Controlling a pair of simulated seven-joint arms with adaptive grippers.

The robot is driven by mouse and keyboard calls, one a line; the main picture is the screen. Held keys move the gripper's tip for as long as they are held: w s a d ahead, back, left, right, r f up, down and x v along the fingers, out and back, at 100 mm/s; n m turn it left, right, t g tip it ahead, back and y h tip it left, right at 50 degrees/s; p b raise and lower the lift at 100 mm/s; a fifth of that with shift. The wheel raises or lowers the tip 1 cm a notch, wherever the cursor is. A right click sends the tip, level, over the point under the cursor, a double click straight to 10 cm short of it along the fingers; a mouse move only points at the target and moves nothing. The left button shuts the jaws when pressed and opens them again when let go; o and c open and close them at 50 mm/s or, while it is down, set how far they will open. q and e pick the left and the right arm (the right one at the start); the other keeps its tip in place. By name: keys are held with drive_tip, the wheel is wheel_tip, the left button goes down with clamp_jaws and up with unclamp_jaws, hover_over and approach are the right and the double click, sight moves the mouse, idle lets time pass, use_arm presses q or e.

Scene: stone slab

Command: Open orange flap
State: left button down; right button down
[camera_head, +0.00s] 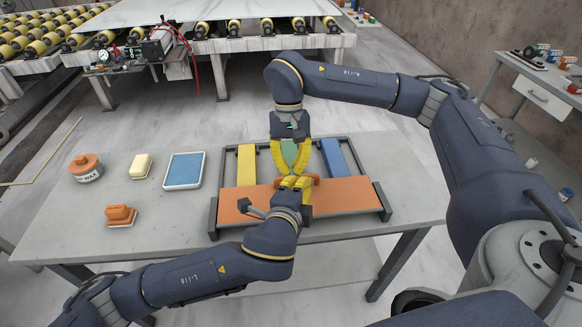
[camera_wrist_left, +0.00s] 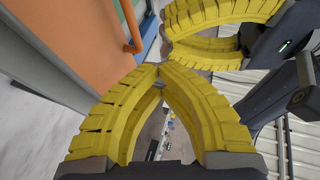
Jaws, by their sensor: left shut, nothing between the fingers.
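The orange flap (camera_head: 345,193) lies flat across the front of a dark-framed rack on the table. Its orange handle (camera_head: 316,181) stands along its rear part, partly hidden by the grippers. Flap (camera_wrist_left: 65,35) and handle (camera_wrist_left: 133,35) also show in the left wrist view. My left gripper (camera_head: 292,183) is over the flap by the handle, shut and empty; its bowed yellow fingers meet at the tips (camera_wrist_left: 160,70), apart from the handle. My right gripper (camera_head: 291,175) points down close behind it, fingertips near the handle. Whether its tips touch anything is hidden.
Yellow (camera_head: 246,165), green (camera_head: 289,151) and blue (camera_head: 334,158) panels lie behind the flap. On the table's left are an orange-topped tin (camera_head: 86,169), a cream block (camera_head: 141,166), a blue-topped pad (camera_head: 183,170) and an orange-handled block (camera_head: 120,215). The two grippers crowd each other.

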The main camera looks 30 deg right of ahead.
idle(0.6)
use_arm(q)
drive_tip(key=c, duration=1.4)
unclamp_jaws()
